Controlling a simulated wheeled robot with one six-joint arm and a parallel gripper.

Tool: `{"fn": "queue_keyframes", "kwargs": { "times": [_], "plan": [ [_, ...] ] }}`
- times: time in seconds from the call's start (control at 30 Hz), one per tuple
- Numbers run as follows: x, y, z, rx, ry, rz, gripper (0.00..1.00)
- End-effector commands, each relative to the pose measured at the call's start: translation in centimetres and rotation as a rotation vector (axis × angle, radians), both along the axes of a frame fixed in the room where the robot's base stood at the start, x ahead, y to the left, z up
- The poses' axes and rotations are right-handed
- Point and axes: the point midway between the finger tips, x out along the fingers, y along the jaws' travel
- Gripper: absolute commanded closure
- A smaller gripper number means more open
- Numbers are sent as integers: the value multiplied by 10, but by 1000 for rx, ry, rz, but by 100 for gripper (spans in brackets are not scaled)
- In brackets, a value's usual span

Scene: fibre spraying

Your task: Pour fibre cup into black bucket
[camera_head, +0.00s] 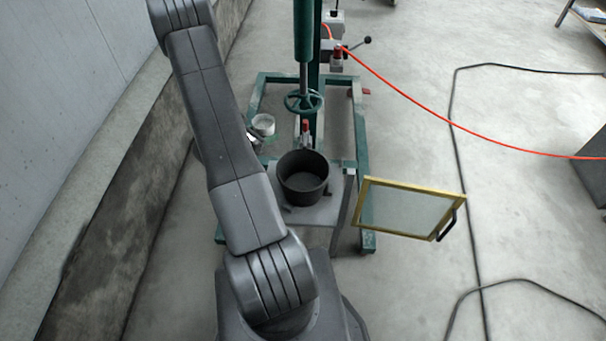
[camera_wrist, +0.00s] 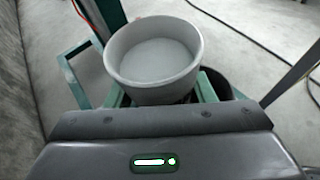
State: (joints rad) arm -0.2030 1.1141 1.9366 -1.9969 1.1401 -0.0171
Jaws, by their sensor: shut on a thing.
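The fibre cup (camera_head: 263,124) is a small whitish cup, held to the upper left of the bucket in the head view. In the wrist view the cup (camera_wrist: 153,75) looks upright, with pale grey content inside. My gripper (camera_wrist: 158,97) is shut on the cup; its fingers are partly hidden beneath it. The black bucket (camera_head: 303,188) stands open and upright on a grey plate, and its inside looks dark and empty. The cup is apart from the bucket. In the wrist view the bucket (camera_wrist: 216,83) shows partly behind the cup, at its right.
A green machine frame (camera_head: 361,140) with a column and handwheel (camera_head: 303,102) stands around the bucket. A yellow-framed clear door (camera_head: 405,208) swings out at the right. An orange hose and black cables cross the floor. A wall (camera_head: 70,90) runs along the left.

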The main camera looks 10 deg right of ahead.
Motion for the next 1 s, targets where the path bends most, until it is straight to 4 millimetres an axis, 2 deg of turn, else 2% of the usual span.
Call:
{"fn": "queue_keyframes", "kwargs": {
  "times": [0.03,0.47,1.0],
  "plan": [
    [0,-6,-11,0,-1,-3,75],
    [-2,-48,-42,-1,0,-5,75],
    [-15,-98,-82,-1,3,-10,75]
  ]
}}
